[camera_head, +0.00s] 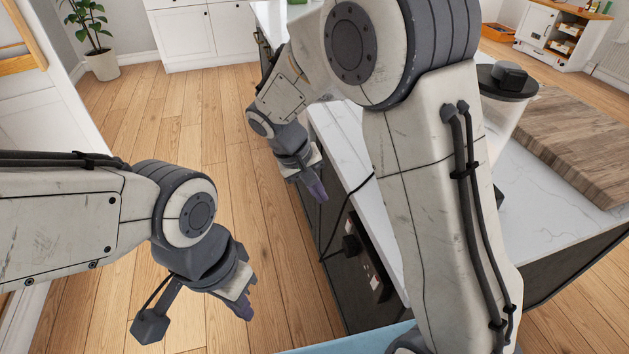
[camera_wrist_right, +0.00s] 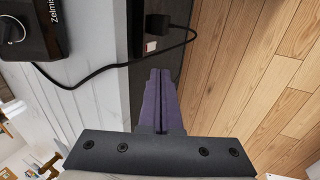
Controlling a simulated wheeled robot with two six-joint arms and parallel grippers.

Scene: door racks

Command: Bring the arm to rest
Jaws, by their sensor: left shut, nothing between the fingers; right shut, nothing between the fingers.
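My right arm reaches up and over the marble counter (camera_head: 345,150) in the head view. My right gripper (camera_head: 317,190) hangs beside the counter's edge, over the floor side, shut and empty. In the right wrist view its purple fingers (camera_wrist_right: 159,100) are pressed together, with the dark counter side and a black cable (camera_wrist_right: 100,72) behind them. My left gripper (camera_head: 244,309) is low at the left of the head view, over the wooden floor, shut with nothing in it.
A wooden board (camera_head: 575,140) and a blender-like jar with a black lid (camera_head: 507,80) stand on the counter. A plug and sockets (camera_head: 372,270) are on the counter's dark side. A potted plant (camera_head: 100,60) stands at the back left. The floor (camera_head: 190,120) between is clear.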

